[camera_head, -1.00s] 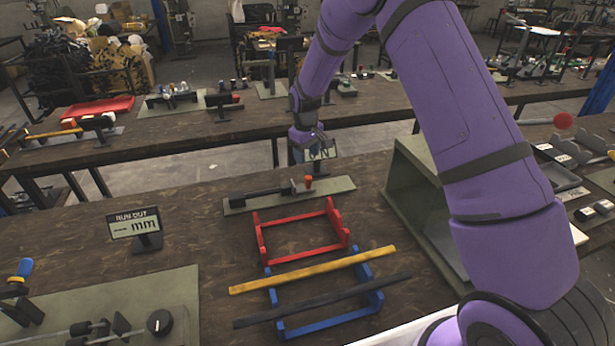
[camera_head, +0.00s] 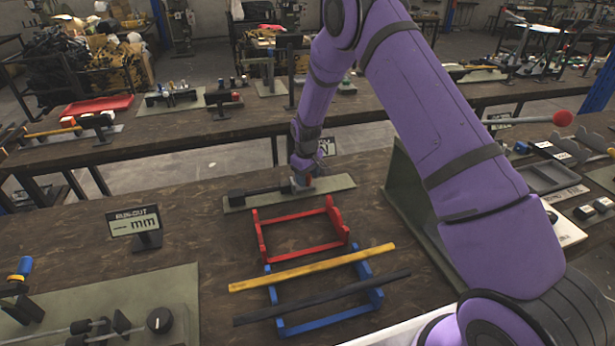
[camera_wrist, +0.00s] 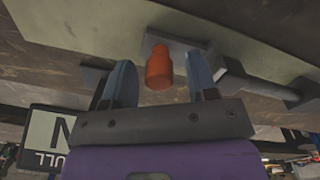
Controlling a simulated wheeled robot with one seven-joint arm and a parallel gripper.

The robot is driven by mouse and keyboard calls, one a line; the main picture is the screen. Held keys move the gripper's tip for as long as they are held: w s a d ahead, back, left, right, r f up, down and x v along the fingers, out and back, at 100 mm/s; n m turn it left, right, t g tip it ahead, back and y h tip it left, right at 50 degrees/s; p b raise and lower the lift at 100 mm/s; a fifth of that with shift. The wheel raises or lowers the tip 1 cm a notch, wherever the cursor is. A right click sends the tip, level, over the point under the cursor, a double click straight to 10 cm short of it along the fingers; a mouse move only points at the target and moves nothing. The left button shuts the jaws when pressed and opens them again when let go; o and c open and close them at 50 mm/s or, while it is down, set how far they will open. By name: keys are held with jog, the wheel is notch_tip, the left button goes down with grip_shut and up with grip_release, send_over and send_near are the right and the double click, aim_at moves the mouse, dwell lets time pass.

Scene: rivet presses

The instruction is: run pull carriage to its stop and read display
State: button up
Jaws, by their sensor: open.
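The pull carriage rig is a grey-green base plate (camera_head: 335,183) with a dark bar (camera_head: 258,192) lying along it. In the wrist view, an orange knob (camera_wrist: 159,68) stands on the grey carriage block (camera_wrist: 170,42). My gripper (camera_wrist: 160,84) is open, with one blue finger on each side of the knob and a visible gap to each. In the head view, my gripper (camera_head: 303,172) is over the right part of the plate and hides most of the knob. A display (camera_wrist: 47,138) behind it shows partly, marked with N and PULL; its reading is cut off.
A red frame (camera_head: 300,252), a blue frame (camera_head: 325,322), a yellow bar (camera_head: 312,268) and a black bar (camera_head: 320,300) lie nearer. A run-out display (camera_head: 135,222) reading dashes and mm stands left. A green open-sided box (camera_head: 412,205) stands right of the plate.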

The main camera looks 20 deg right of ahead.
grip_shut()
jog(key=shift+d, duration=3.35)
grip_release()
jog(key=shift+d, duration=0.2)
jog(key=shift+a, duration=0.1)
jog(key=shift+a, duration=0.1)
jog(key=shift+r, duration=0.2)
notch_tip(320, 180, up, 10)
jog(key=shift+s+r, duration=0.15)
jog(key=shift+r, duration=0.05)
jog(key=shift+a, duration=0.1)
